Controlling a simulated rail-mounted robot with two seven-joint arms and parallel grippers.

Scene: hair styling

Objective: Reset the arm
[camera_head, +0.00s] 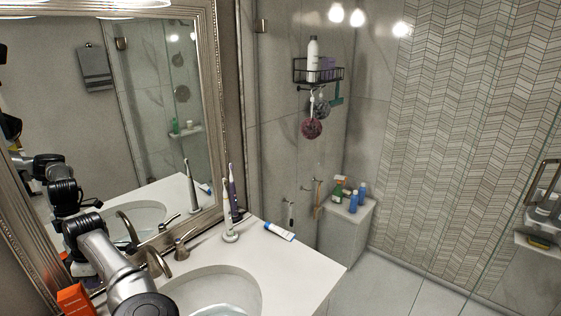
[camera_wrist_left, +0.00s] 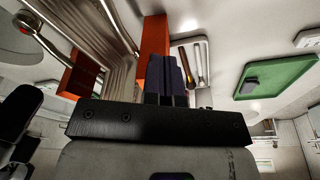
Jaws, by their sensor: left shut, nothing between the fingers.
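My left arm (camera_head: 110,270) comes up from the bottom left of the head view and reaches over the left side of the counter, near the mirror. In the left wrist view my left gripper (camera_wrist_left: 172,72) has its dark fingers together with nothing between them. In that view an orange box (camera_wrist_left: 153,40) stands just beyond the fingers; I cannot tell whether they touch it. The orange box (camera_head: 75,299) also shows beside the arm in the head view. The gripper's fingers are not clear in the head view. My right gripper is in neither view.
The sink (camera_head: 215,290) is right of the arm, with a faucet (camera_head: 157,260) behind it. Electric toothbrushes (camera_head: 230,205) and a toothpaste tube (camera_head: 279,231) are farther right. The mirror (camera_head: 110,100) is close behind. A green object (camera_wrist_left: 274,77) and a white tray (camera_wrist_left: 207,45) show in the wrist view.

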